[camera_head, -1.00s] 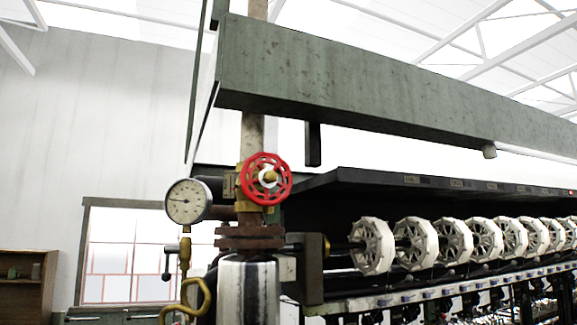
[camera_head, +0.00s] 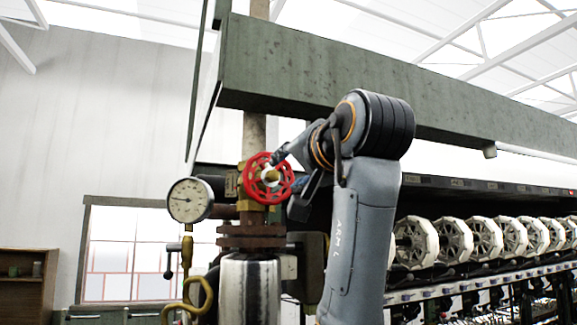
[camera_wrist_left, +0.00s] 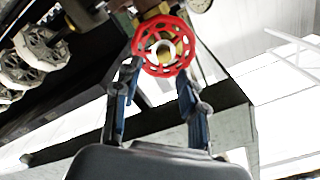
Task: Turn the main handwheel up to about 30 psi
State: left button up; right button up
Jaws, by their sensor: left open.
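The red main handwheel (camera_head: 250,168) is on a brass valve on the vertical pipe in the head view. It also shows in the left wrist view (camera_wrist_left: 163,71). A round white pressure gauge (camera_head: 188,201) is left of it; its thin needle points left, and the numbers are too small to read. My left gripper (camera_head: 284,181) is at the right side of the wheel. In the left wrist view its two fingers (camera_wrist_left: 158,85) are spread, with the wheel just beyond and between their tips. I cannot tell whether they touch the rim. My right gripper is in neither view.
A green beam (camera_head: 330,85) runs above the valve. A row of white reels (camera_head: 455,240) stands to the right, partly behind my left arm. A yellow bent handle (camera_head: 180,306) and steel cylinder (camera_head: 250,285) are below. A brown shelf (camera_head: 27,290) is far left.

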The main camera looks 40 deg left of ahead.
aim_at(275, 175)
pick_arm(q)
jog(key=x, duration=0.2)
jog(key=p+x, duration=0.1)
jog(key=x, duration=0.3)
jog(key=shift+s+a+r+p, duration=0.1)
jog(key=shift+a+r+p, duration=0.05)
jog(key=shift+r+p, duration=0.2)
jog(key=shift+a, duration=0.45)
jog(key=shift+d, duration=0.1)
